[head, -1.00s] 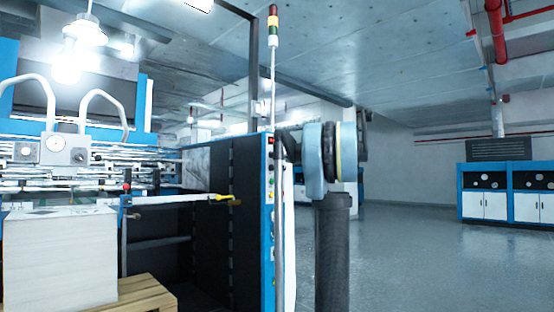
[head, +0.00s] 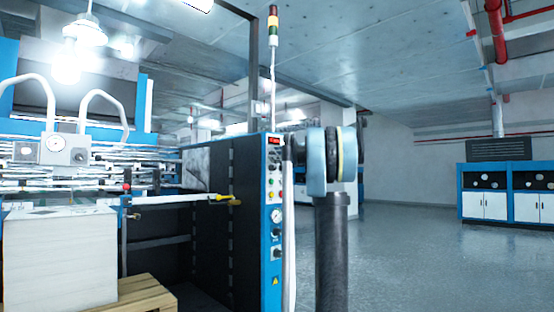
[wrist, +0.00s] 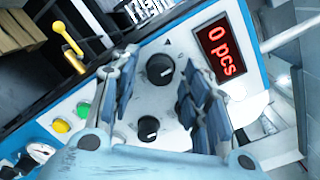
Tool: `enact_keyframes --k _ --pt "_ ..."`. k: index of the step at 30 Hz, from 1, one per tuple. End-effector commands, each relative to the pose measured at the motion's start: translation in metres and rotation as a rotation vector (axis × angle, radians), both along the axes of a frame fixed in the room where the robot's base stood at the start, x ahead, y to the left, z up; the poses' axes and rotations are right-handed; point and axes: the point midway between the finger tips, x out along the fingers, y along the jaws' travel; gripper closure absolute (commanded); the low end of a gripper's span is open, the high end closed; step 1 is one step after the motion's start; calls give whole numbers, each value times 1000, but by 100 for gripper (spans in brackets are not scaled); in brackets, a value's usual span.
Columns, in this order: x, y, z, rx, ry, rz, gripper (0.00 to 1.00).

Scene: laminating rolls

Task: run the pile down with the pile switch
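The blue-edged control panel (head: 273,225) stands on the machine's right post, facing me. In the wrist view my gripper (wrist: 160,70) is open and empty over the panel. An upper black knob (wrist: 160,71) shows between its fingers, and a lower black knob (wrist: 148,128) shows nearer the palm. I cannot tell whether the fingers touch either knob, or which control is the pile switch. A red display (wrist: 219,50) reads "0 pcs". The pile of white sheets (head: 60,262) stands on a wooden pallet (head: 148,297) at the left in the head view.
A yellow lever (wrist: 67,39) sticks out left of the panel; it also shows in the head view (head: 226,199). Yellow (wrist: 61,126) and green (wrist: 83,110) buttons and a gauge (wrist: 40,153) lie left of the knobs. Open floor (head: 410,255) lies right of my arm.

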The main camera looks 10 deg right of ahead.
Motion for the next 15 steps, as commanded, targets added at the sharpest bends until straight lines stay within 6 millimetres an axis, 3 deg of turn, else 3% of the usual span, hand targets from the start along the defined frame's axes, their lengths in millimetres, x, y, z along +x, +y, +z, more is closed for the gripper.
enact_keyframes --k 1,5,15 --pt "0 0 0 0 0 0 70" --pt "0 0 0 0 0 0 99" --pt "0 0 0 -21 -14 1 100"
